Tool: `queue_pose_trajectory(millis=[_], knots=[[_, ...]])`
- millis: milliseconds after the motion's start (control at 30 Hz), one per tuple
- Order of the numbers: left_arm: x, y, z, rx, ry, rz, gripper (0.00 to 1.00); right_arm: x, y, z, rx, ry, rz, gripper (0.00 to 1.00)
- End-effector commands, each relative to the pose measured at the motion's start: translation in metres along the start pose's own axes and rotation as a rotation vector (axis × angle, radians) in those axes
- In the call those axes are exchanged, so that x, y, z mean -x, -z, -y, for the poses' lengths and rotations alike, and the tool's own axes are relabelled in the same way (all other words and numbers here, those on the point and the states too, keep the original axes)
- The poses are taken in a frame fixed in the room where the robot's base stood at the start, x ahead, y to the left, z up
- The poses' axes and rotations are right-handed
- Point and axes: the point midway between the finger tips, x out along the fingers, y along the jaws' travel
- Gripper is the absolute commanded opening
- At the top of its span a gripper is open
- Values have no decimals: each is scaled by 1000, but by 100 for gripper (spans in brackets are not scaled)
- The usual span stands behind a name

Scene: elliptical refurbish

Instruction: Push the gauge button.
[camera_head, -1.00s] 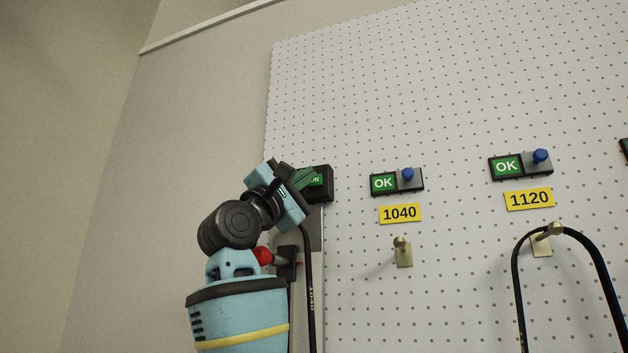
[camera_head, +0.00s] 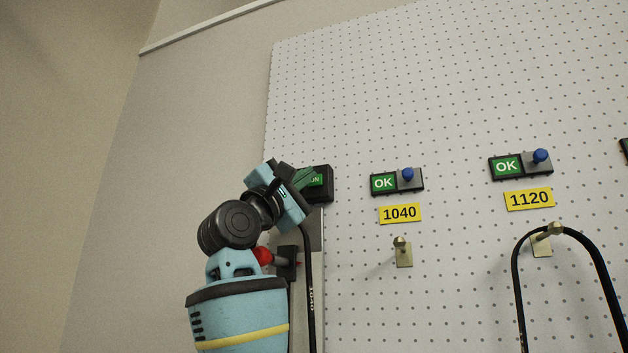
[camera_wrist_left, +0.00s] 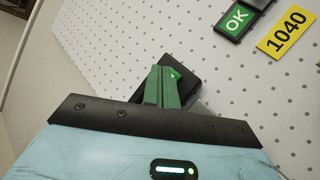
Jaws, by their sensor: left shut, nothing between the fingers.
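The gauge (camera_head: 319,183) is a black box with a green lit face, mounted at the left edge of the pegboard. Its face is partly covered by my left gripper (camera_head: 303,178), whose green fingers are closed together right in front of it. In the left wrist view the shut fingers (camera_wrist_left: 163,87) overlap the black gauge box (camera_wrist_left: 182,78), and a bit of its green face shows beside them. I cannot tell whether the fingertips touch it. No separate button on this box can be made out. My right gripper is not in view.
Two green OK units with blue knobs, one over label 1040 (camera_head: 400,213) and one over label 1120 (camera_head: 529,198), sit to the right on the pegboard (camera_head: 450,100). Below are a brass hook (camera_head: 403,252) and a hanging black cable (camera_head: 518,290). A red knob (camera_head: 263,256) is by my arm.

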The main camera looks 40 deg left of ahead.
Motion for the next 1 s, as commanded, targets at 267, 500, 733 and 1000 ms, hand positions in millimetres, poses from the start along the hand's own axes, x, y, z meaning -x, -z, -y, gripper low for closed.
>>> queue_pose_trajectory(millis=[267,500,733,1000], knots=[[0,0,0,0,0,0,0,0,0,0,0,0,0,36],[0,0,0,0,0,0,0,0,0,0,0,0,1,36],[-3,2,2,0,0,0,0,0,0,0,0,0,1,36],[-6,5,4,0,0,0,0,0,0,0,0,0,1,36]])
